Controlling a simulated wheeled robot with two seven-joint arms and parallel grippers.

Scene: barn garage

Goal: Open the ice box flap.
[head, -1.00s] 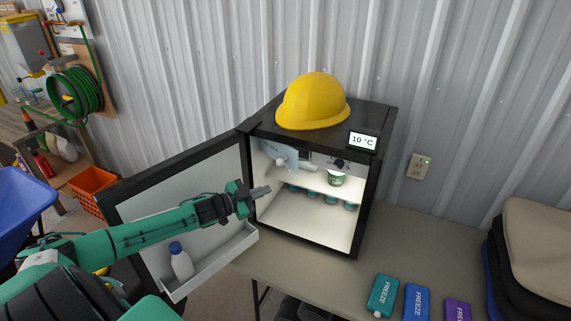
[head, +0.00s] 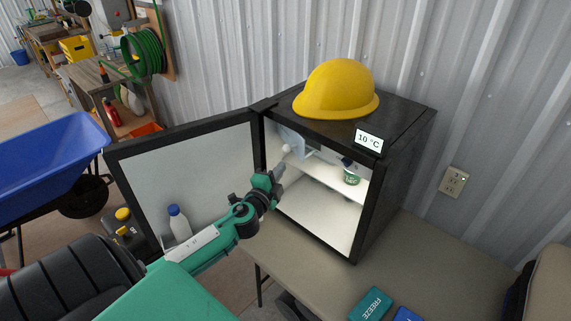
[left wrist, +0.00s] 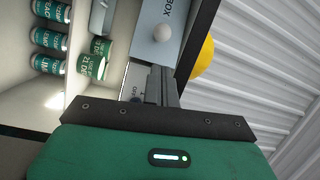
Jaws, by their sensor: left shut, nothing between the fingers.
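The mini fridge (head: 400,170) stands with its door (head: 185,165) swung open to the left. The pale blue ice box flap (head: 293,140) is at the upper left inside it, with a round white knob (head: 286,149). In the left wrist view, the flap (left wrist: 155,12) shows part of its lettering, "BOX", and the knob (left wrist: 162,33) lies just beyond my fingers. My left gripper (head: 281,170) is at the fridge opening, just below the knob, shut and empty; its fingers also show in the left wrist view (left wrist: 160,80). How far the flap stands open is unclear. My right gripper is out of view.
A green can (head: 351,177) stands on the fridge shelf; several cans show in the left wrist view (left wrist: 48,38). A yellow hard hat (head: 337,90) sits on top. A white bottle (head: 179,224) stands in the door rack. Freeze packs (head: 371,304) lie on the table (head: 415,255).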

